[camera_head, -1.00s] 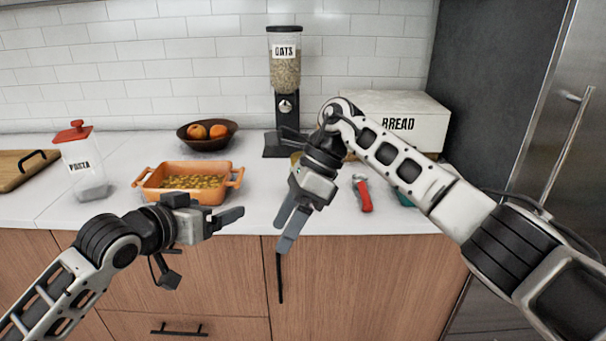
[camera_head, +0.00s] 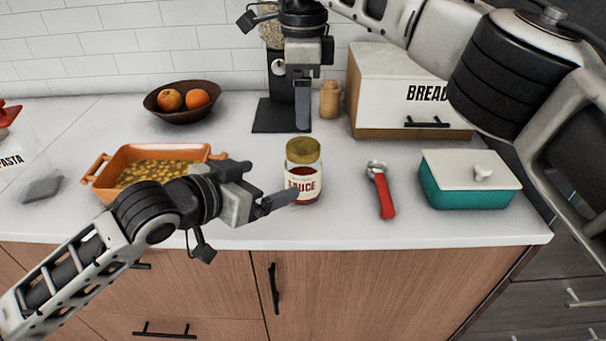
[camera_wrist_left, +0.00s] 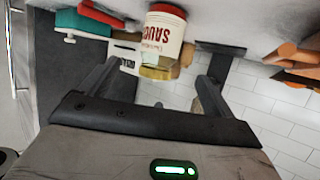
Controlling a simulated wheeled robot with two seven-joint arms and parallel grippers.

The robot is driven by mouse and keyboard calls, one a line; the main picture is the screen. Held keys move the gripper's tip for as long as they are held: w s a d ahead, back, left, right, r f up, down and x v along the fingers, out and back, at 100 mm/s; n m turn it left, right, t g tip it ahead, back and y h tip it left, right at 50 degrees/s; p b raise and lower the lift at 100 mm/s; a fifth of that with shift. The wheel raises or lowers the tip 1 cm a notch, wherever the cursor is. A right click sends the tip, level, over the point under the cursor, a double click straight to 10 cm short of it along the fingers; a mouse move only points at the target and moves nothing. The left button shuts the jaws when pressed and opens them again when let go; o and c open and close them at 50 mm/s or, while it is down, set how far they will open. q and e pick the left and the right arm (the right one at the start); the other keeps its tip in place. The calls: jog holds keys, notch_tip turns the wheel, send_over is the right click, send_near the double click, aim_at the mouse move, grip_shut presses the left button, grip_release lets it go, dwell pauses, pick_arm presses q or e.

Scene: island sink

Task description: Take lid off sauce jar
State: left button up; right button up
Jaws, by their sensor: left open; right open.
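The sauce jar (camera_head: 303,182), with red sauce and a white label, stands upright on the counter near its front edge. Its gold lid (camera_head: 303,150) is on top. My left gripper (camera_head: 278,202) is open at the jar's left front, one fingertip overlapping the label's lower part. In the left wrist view the jar (camera_wrist_left: 166,28) appears upside down, lid (camera_wrist_left: 160,72) between the open fingers; contact cannot be told. My right gripper (camera_head: 302,108) is open, pointing down above and behind the lid; its fingers overlap edge-on, apart from the lid in the picture.
An orange baking dish (camera_head: 140,158) stands left. Behind are a fruit bowl (camera_head: 183,115), a bread box (camera_head: 395,90) and a wooden shaker (camera_head: 330,100).

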aim_at(301, 169)
pick_arm(q)
jog(key=x, duration=1.1)
jog(key=shift+w+d, duration=0.1)
pick_arm(e)
jog(key=shift+w, duration=0.1)
